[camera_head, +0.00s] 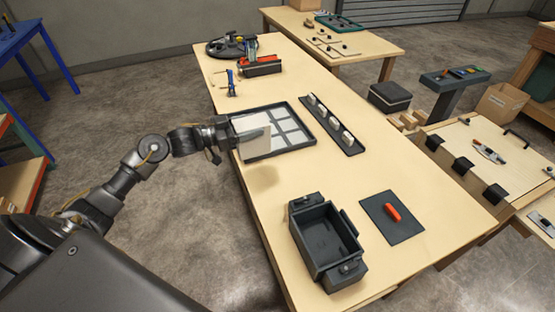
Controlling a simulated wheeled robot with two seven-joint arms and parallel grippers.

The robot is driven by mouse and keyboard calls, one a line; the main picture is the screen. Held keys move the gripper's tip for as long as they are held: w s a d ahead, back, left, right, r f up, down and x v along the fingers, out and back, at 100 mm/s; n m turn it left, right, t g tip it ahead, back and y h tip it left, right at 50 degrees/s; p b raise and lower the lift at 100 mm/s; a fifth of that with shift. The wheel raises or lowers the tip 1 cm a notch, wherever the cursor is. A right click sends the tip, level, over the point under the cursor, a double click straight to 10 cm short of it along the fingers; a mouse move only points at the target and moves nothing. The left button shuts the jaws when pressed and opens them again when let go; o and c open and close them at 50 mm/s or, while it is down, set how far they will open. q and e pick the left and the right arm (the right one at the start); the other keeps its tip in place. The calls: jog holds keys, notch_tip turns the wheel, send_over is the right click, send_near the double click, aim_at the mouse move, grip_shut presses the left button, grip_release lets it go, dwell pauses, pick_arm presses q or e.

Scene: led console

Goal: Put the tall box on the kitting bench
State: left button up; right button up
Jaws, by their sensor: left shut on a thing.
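My left gripper (231,134) reaches in from the left and is shut on a pale, cream-coloured box (254,144), which I take to be the tall box. The box is held upright in front of the near left part of a dark-framed tray (300,139) with pale compartments, and hides part of it. A soft shadow lies on the wood below the box, so it seems to be held above the surface. The long light-wood bench (290,190) runs under all this; I take it to be the kitting bench. My right gripper is not in view.
A dark rack (345,147) with several pale blocks stands right of the tray. A black open bin (325,240) and a dark mat (378,222) with a red handle (392,212) are at the near end. Tools (262,66) lie at the far end. Bare wood lies between tray and bin.

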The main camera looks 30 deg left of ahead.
pick_arm(q)
jog(key=s+d+f+p, duration=0.1)
jog(key=d+f+p, duration=0.2)
jog(key=d+f, duration=0.4)
notch_tip(320, 180, down, 3)
jog(key=shift+d+f+p, duration=0.1)
jog(key=shift+d+p, duration=0.2)
jog(key=shift+d, duration=0.1)
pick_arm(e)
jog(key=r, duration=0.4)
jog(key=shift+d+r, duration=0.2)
pick_arm(q)
jog(key=o, duration=1.2)
jog(key=shift+s, duration=0.1)
jog(key=shift+c, duration=0.2)
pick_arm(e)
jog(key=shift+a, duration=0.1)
pick_arm(q)
jog(key=b+v, duration=0.3)
jog(key=v, duration=0.9)
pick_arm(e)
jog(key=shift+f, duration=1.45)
